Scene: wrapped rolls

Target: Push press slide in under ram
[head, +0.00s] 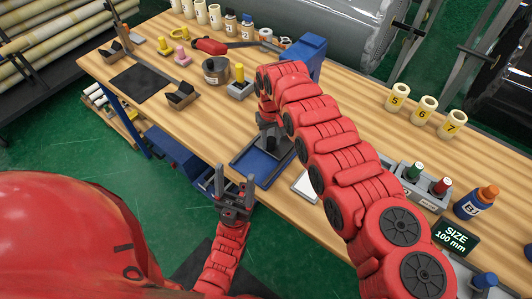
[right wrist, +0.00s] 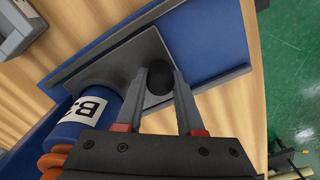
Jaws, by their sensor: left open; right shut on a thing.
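The press slide is a grey plate (right wrist: 122,62) on a blue bed in the right wrist view, with a round black knob (right wrist: 159,80). My right gripper (right wrist: 168,92) has its fingers closed on either side of this knob. A blue bottle (right wrist: 80,128) with a "B" label and orange rings is beside the plate. In the head view my right gripper (head: 268,140) reaches down over the blue bed (head: 253,172); my arm hides much of it. A blue press frame (head: 308,52) stands behind my arm; I cannot make out the ram. My left gripper (head: 235,188) is open and empty before the bench's front edge.
Numbered cream rolls (head: 424,108) stand on the right of the bench (head: 365,95). A grey holder (head: 425,192), bottle B1 (head: 476,202) and a size sign (head: 456,236) are at lower right. A metal cup (head: 216,70) and yellow pegs are left of the press. A white card (head: 305,187) lies near the bed.

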